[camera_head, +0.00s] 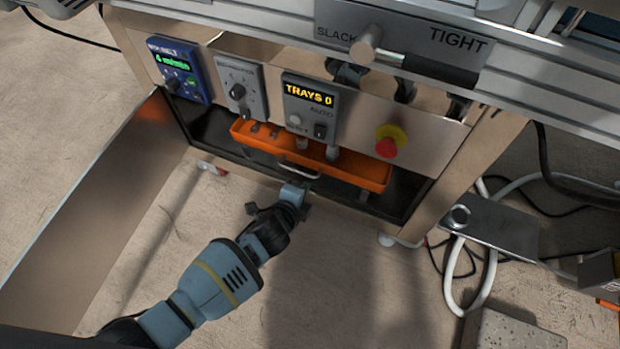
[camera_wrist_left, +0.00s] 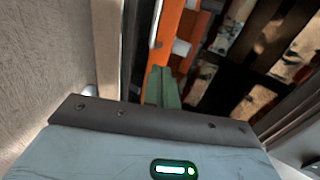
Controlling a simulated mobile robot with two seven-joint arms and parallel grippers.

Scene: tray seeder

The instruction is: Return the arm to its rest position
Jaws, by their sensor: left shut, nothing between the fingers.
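My left arm comes in from the lower left of the head view, blue-grey with a yellow band. My left gripper (camera_head: 298,190) is in front of the machine's open lower bay, close to the handle (camera_head: 298,170) of an orange tray (camera_head: 366,177). In the left wrist view its greenish fingers (camera_wrist_left: 162,88) are together with nothing between them, beside the orange tray (camera_wrist_left: 170,30). I cannot tell whether the fingers touch the tray or handle. My right gripper is in neither view.
The control panel above has a blue box (camera_head: 179,70), a knob box (camera_head: 238,85), a "TRAYS 0" display (camera_head: 309,99) and a red stop button (camera_head: 388,147). A metal panel (camera_head: 100,215) stands open at left. Cables and a metal plate (camera_head: 493,222) lie right. The floor below the gripper is clear.

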